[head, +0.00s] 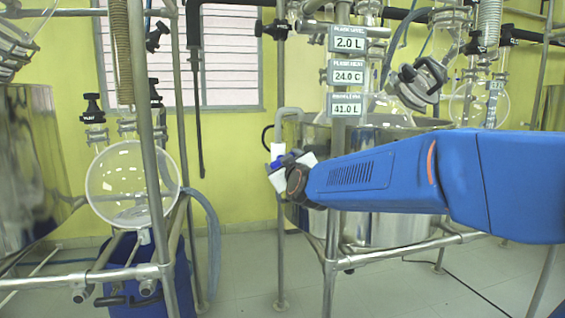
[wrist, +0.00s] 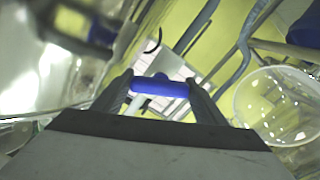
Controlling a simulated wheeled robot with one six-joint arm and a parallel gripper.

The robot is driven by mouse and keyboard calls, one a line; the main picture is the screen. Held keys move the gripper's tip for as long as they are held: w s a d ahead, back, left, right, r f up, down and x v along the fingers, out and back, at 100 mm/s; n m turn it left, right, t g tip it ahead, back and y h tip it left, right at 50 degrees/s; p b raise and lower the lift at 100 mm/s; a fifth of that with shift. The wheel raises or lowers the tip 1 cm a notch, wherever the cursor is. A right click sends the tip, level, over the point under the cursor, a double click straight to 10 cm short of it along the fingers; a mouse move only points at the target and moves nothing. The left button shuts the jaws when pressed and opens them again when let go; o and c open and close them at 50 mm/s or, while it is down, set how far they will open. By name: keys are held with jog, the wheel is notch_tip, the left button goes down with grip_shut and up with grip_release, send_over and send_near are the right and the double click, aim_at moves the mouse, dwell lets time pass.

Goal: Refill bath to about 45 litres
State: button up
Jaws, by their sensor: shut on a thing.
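My gripper (head: 284,168) is at the left side of the steel bath (head: 385,230), with my blue arm reaching across in front of it. In the wrist view my gripper (wrist: 160,92) has its two dark fingers on either side of a blue tap handle (wrist: 160,86) and is shut on it. The handle shows only as a small blue patch (head: 277,163) in the head view, under a white part of the tap, near a bent grey pipe (head: 290,110). Stacked displays read 2.0 L, 24.0 C and, lowest, 41.0 L (head: 347,105). The water inside the bath is hidden.
A round glass flask (head: 132,184) on a steel frame stands at the left, above a blue drum (head: 130,270). Another steel bath (head: 35,150) is at the far left. Open floor (head: 245,285) lies between the frames.

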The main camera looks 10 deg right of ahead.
jog(key=n, duration=0.6)
dwell(0.6)
jog(key=o, duration=1.1)
jog(key=shift+c, duration=0.2)
jog(key=s, duration=1.7)
jog(key=shift+s, duration=0.25)
